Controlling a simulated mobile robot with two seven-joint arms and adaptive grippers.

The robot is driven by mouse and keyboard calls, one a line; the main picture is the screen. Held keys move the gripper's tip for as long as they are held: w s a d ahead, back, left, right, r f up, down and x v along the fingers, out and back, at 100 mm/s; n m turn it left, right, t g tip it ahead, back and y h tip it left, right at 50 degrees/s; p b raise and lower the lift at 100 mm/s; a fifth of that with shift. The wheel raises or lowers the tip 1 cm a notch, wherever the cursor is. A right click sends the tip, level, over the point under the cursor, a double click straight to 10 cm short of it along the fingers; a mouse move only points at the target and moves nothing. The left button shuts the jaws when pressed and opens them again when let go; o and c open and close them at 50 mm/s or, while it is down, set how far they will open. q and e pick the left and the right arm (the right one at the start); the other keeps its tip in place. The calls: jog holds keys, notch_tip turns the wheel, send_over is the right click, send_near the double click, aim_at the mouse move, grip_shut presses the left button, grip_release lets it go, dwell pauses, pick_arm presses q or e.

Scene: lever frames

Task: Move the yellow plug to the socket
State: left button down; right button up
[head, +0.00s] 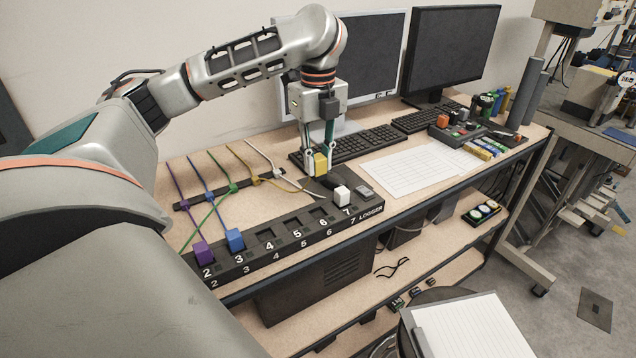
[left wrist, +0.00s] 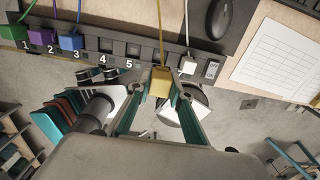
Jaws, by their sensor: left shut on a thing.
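My left gripper (head: 320,154) is shut on the yellow plug (head: 321,166) and holds it up behind the row of sockets. In the left wrist view the plug (left wrist: 160,82) sits between the fingertips, with its yellow cable running to the top. The black socket strip (head: 300,250) holds a purple plug (head: 203,251) at 2, a blue plug (head: 235,239) at 3 and a white plug (head: 342,195) at 7. Sockets 4, 5 and 6 look empty in the head view. A green plug (left wrist: 12,36) sits at 1 in the left wrist view. My right gripper is out of view.
Coloured cables run through a rail (head: 200,196) behind the strip. A keyboard (head: 362,141), a mouse (left wrist: 219,18) and a paper sheet (head: 415,167) lie nearby. Two monitors (head: 452,52) stand at the back. A clipboard (head: 465,328) is in front of the table.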

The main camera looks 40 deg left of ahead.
aim_at(318, 156)
pick_arm(q)
notch_tip(318, 156, up, 12)
jog(key=shift+f, duration=0.25)
dwell(0.4)
